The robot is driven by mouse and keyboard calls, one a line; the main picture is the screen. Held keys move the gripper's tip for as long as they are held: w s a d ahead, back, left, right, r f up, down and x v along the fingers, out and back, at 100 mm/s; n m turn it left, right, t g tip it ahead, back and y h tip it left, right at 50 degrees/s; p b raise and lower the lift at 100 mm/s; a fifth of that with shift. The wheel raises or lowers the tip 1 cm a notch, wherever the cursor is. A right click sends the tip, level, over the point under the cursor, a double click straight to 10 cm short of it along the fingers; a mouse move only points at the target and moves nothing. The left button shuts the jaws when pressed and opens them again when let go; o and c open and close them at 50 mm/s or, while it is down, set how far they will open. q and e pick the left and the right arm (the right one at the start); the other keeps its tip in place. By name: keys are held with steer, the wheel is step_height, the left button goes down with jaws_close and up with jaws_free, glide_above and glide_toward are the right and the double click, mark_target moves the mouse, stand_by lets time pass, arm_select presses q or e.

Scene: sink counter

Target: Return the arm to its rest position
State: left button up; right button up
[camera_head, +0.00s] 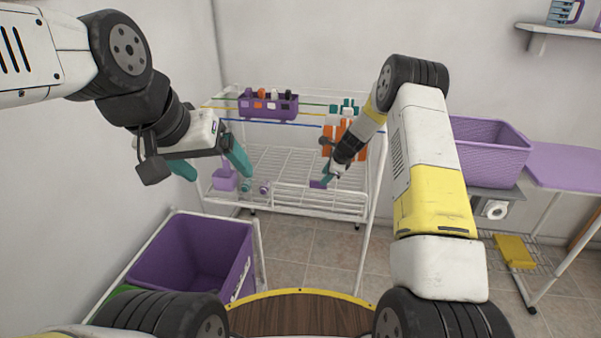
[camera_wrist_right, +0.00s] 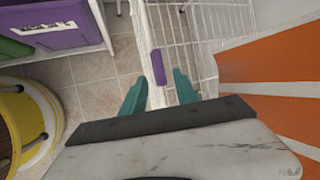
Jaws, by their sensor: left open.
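My left gripper (camera_head: 212,168), with teal fingers, hangs in the air in front of the drying rack on the left; its fingers are apart and nothing is between them. My right gripper (camera_head: 327,178) is low at the right front of the rack (camera_head: 300,199), near its front rail. In the right wrist view its teal fingers (camera_wrist_right: 158,90) are spread apart. A small purple piece (camera_wrist_right: 158,66) shows between and beyond the fingertips at the white rail, with visible gaps to both fingers. It also shows in the head view (camera_head: 318,184).
An orange and white striped cloth (camera_head: 345,138) hangs close to my right forearm. A purple clip basket (camera_head: 268,106) hangs on the rack. A purple hamper (camera_head: 195,256) stands at the lower left. A purple woven basket (camera_head: 490,150) and an ironing board (camera_head: 570,167) are at the right.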

steer(key=s+r+n, duration=0.5)
steer(key=s+r, duration=0.3)
steer(key=r, duration=0.6)
steer(key=s+r+n, duration=0.4)
steer(key=s+r, duration=0.4)
steer(key=r, duration=0.5)
steer(key=s+d+r+n, duration=0.1)
steer(key=s+r+n, duration=0.1)
steer(key=s, duration=0.7)
steer(key=s+d+r+n+h, duration=0.1)
steer(key=s+n, duration=0.4)
steer(key=s, duration=0.5)
steer(key=s+d+r+n+t, duration=0.1)
steer(key=s+d+r+n, duration=0.1)
steer(key=s, duration=0.8)
steer(key=shift+s+d+r+n, duration=0.2)
steer(key=shift+r+n, duration=0.55)
steer(key=shift+n, duration=0.15)
